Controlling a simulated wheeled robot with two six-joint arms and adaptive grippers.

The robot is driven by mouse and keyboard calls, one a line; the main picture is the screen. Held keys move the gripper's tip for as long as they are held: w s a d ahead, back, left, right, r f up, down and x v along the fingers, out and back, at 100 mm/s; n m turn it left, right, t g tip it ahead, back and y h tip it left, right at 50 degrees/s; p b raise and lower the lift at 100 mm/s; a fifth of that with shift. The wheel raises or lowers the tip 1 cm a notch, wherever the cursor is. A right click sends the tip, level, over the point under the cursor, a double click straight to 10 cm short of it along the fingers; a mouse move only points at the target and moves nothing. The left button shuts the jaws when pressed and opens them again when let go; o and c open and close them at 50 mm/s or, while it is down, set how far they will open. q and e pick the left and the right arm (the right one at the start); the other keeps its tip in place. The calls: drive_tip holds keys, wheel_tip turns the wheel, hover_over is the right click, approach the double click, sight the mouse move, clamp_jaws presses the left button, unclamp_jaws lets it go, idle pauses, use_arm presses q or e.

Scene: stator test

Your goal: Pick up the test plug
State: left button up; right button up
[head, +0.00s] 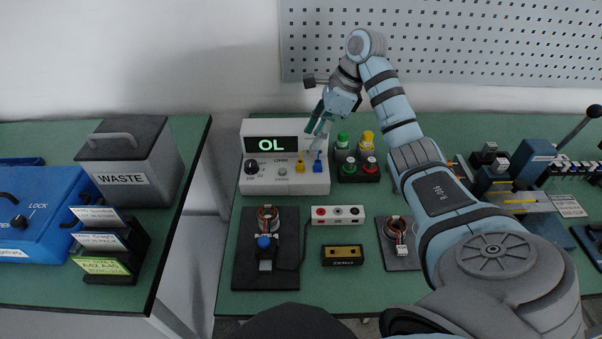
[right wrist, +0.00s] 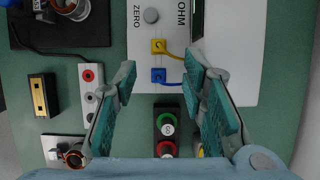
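The tester (head: 285,185) is a pale box with a dark display reading OL. A yellow plug (head: 300,167) and a blue plug (head: 317,166) sit on its front panel; I cannot tell which one is the test plug. The yellow plug (right wrist: 158,46) and blue plug (right wrist: 158,76) also show in the right wrist view, each with a lead. My right gripper (head: 318,128) is above the tester, pointing down. In the right wrist view, its fingers (right wrist: 160,82) are spread apart with nothing between them, and the blue plug appears between the tips. My left gripper is out of view.
Green and yellow capped posts (head: 367,138) and a block with red and green buttons (head: 358,171) stand right of the tester. A WASTE bin (head: 125,180) is on the left table.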

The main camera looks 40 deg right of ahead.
sight(301, 160)
drive_tip(key=w+f, duration=0.1)
drive_tip(key=a+f, duration=0.1)
drive_tip(key=f, duration=0.1)
drive_tip(key=shift+w+a+p, duration=0.1)
drive_tip(key=shift+w+p, duration=0.25)
drive_tip(key=x, duration=0.2)
drive_tip(key=s+x, duration=0.1)
drive_tip(key=x, duration=0.1)
drive_tip(key=shift+w+a+f, duration=0.15)
drive_tip(key=shift+a+f, duration=0.1)
drive_tip(key=shift+f, duration=0.2)
clamp_jaws()
